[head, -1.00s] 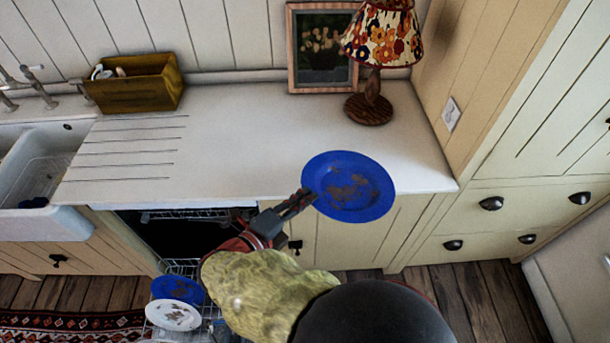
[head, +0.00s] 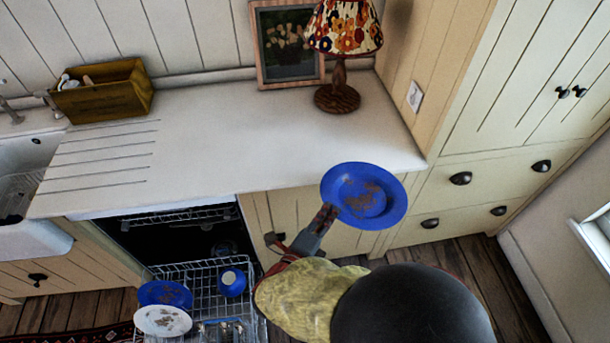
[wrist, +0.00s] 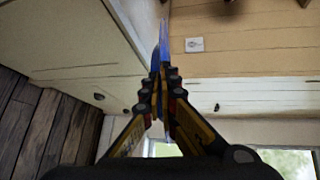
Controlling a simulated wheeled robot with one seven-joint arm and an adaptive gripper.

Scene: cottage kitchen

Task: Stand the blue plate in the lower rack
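The blue plate (head: 364,195) has brown stains on its face and is held up in front of the counter's front edge. My gripper (head: 327,217) is shut on the plate's near rim. In the wrist view the plate (wrist: 164,45) shows edge-on as a thin blue strip between the fingertips (wrist: 162,75). The lower rack (head: 195,275) is pulled out of the dishwasher (head: 180,230) at lower left. In it stand another stained blue plate (head: 165,293), a stained white plate (head: 162,321) and a blue mug (head: 231,282). My arm hides part of the rack's right side.
The white counter (head: 220,140) is mostly clear. A lamp (head: 338,98), a framed picture (head: 286,45) and a wooden box (head: 103,90) stand at its back. Drawers (head: 440,205) are to the right. A sink (head: 25,240) is at the left.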

